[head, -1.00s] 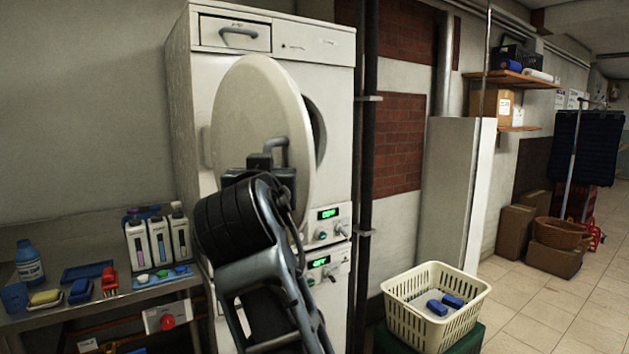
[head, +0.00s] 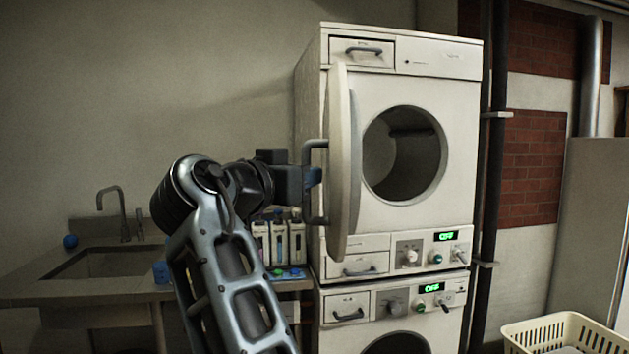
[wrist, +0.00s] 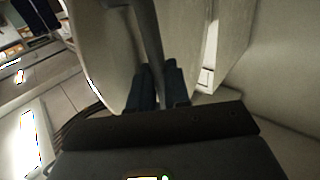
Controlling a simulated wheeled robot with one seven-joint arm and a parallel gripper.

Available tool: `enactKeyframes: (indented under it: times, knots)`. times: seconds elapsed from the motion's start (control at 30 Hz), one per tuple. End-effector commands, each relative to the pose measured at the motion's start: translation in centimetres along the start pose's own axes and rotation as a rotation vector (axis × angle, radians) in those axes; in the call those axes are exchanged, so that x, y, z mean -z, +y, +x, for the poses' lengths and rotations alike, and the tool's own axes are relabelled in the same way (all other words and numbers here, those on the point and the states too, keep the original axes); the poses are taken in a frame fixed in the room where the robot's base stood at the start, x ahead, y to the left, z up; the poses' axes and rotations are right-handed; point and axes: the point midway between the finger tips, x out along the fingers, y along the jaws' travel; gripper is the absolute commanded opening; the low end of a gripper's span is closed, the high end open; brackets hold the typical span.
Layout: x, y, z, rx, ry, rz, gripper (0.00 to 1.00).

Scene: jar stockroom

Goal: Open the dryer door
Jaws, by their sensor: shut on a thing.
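The upper dryer (head: 463,150) stands stacked on a second machine in the head view. Its round white door (head: 342,165) stands swung wide open to the left, seen nearly edge-on. The round drum opening (head: 404,155) is uncovered and looks dark and empty. My gripper (head: 314,177) is at the door's outer side, shut on the grey door handle (head: 316,148). In the wrist view the handle (wrist: 147,40) runs down between the two blue fingers (wrist: 157,88), with the door (wrist: 95,55) behind it.
A sink counter (head: 140,290) with a tap (head: 113,205) and several bottles (head: 278,240) lies left of the dryers. A cream laundry basket (head: 565,332) stands at the lower right. A dark pipe (head: 490,200) runs up just right of the dryers.

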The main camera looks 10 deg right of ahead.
Motion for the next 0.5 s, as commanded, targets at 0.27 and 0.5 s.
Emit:
enactKeyframes:
  times: [0.27, 0.5]
  knots:
    - [-0.38, 0.1, 0.48, -0.007, -0.009, -0.004, 0.0]
    - [-0.42, 0.11, 0.46, -0.007, -0.009, -0.004, 0.3]
